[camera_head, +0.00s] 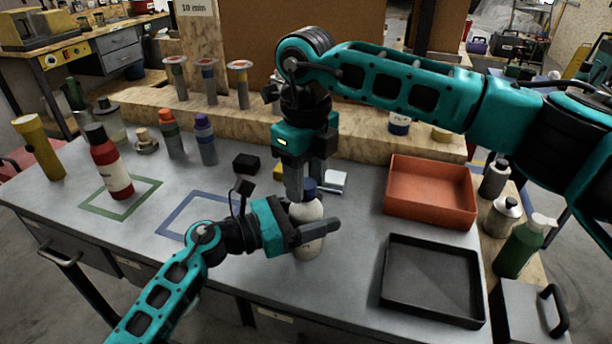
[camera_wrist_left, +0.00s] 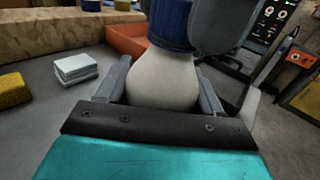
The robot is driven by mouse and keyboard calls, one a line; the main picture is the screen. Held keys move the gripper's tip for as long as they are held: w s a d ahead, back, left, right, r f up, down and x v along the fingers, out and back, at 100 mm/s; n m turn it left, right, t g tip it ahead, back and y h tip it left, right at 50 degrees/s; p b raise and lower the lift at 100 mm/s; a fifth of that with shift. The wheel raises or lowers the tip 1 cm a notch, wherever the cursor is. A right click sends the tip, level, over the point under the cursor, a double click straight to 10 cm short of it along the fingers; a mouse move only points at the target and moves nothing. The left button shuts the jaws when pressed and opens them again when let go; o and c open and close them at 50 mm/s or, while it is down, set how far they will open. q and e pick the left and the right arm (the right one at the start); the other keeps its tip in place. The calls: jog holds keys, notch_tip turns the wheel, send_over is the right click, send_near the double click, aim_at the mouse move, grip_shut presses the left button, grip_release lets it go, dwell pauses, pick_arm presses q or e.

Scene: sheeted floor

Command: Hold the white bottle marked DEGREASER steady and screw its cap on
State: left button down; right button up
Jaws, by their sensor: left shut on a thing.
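The white bottle (camera_head: 307,245) stands upright near the front middle of the table; its marking is not readable. My left gripper (camera_head: 318,238) is shut on the bottle's body from the left side. In the left wrist view the pale bottle body (camera_wrist_left: 162,80) sits between its two fingers. The blue cap (camera_head: 310,187) is at the bottle's top, and it also shows in the left wrist view (camera_wrist_left: 170,24). My right gripper (camera_head: 306,180) points down from above with its fingers beside the cap. Whether they press on it is hidden, as is how the cap meets the neck.
An orange tray (camera_head: 430,215) and a black tray (camera_head: 385,300) lie to the right. A blue outline (camera_head: 168,225) is near my left arm. A black block (camera_head: 246,163) and white block (camera_head: 336,182) lie behind.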

jog(key=shift+o, duration=0.9)
jog(key=shift+r, duration=2.25)
jog(key=shift+c, duration=0.3)
jog(key=n, duration=0.2)
jog(key=r+n, duration=0.1)
jog(key=n, duration=0.1)
jog(key=shift+r, duration=0.3)
jog(key=n, duration=0.1)
jog(key=r+n, duration=0.1)
jog(key=n, duration=0.1)
jog(key=r+n, duration=0.1)
jog(key=n, duration=0.1)
